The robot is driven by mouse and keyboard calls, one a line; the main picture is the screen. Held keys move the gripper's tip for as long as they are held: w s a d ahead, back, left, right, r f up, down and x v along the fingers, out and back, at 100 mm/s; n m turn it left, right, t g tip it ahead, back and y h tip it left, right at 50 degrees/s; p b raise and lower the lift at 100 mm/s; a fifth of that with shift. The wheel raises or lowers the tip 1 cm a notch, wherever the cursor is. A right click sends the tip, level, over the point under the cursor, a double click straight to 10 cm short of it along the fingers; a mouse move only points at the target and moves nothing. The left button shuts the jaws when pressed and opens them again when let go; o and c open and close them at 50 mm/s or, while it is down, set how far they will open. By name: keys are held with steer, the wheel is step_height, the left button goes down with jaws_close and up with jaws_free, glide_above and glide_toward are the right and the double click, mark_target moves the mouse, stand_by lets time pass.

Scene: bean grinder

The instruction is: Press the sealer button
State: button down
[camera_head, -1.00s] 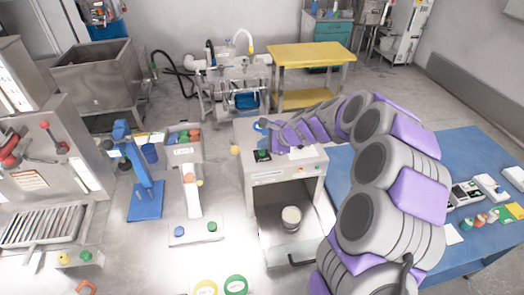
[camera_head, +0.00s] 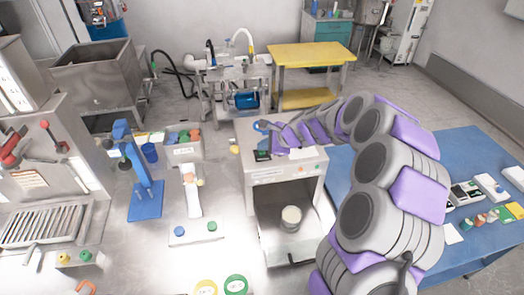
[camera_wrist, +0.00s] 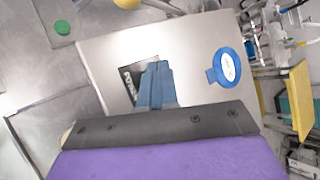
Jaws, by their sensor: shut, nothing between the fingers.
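A metal box machine (camera_head: 272,177), apparently the sealer, stands in the middle of the head view. Its front has a small orange button (camera_head: 300,169) and a green button (camera_head: 317,167) above an open chamber. A pale cup (camera_head: 291,217) stands upright inside the chamber. My gripper (camera_wrist: 157,80) is shut and empty, with its blue fingers over the machine's top, partly covering a black label (camera_wrist: 130,78). A blue ring-shaped part (camera_wrist: 228,66) lies on the top, right of the fingers. Contact with the top cannot be told.
A blue press stand (camera_head: 146,201) and a panel with blue and green buttons (camera_head: 196,234) are to the left on the metal table. A blue table (camera_head: 470,150) with small items is to the right. A yellow-topped table (camera_head: 313,56) stands behind.

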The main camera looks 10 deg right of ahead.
mark_target(264, 152)
stand_by(0.4)
steer(key=shift+r+p, duration=0.8)
steer(key=shift+p, duration=0.1)
step_height(264, 152, up, 6)
steer(key=p, duration=0.5)
steer(key=shift+p, duration=0.3)
